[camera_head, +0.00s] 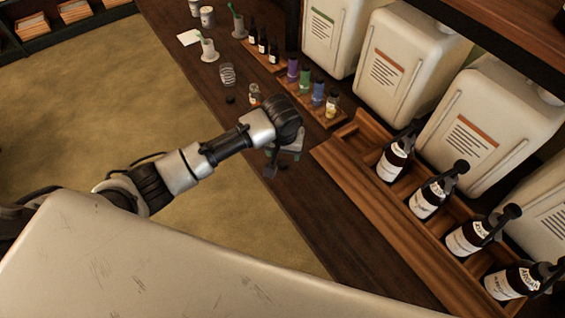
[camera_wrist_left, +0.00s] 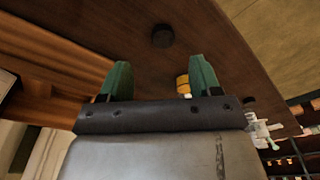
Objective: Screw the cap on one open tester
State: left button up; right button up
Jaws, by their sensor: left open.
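A small tester bottle (camera_head: 254,93) with a pale body and a reddish part stands on the dark table, partly behind my left arm. A small round black cap (camera_head: 230,99) lies on the table to its left; a dark round cap (camera_wrist_left: 163,36) also shows in the left wrist view. My left gripper (camera_head: 271,170) is low by the table's near edge, apart from both. Its green fingertips (camera_wrist_left: 160,78) are open. A yellow thing (camera_wrist_left: 183,84) shows just inside the right-hand finger, mostly hidden; I cannot tell if it is touched. My right gripper is not in view.
A small rack (camera_head: 326,121) holds several coloured testers behind my gripper. A clear glass (camera_head: 227,75) stands farther left. A long wooden rack (camera_head: 368,207) with brown pump bottles is at the right, before large cream canisters (camera_head: 385,65).

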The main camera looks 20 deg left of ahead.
aim_at(282, 163)
pick_arm(q)
jog(key=shift+w+f, duration=0.1)
jog(key=shift+f, duration=0.4)
jog(key=f, duration=0.5)
jog(key=shift+w+a+f, duration=0.1)
jog(key=shift+w+a, duration=0.1)
jog(key=shift+a, duration=0.1)
jog(key=c, duration=1)
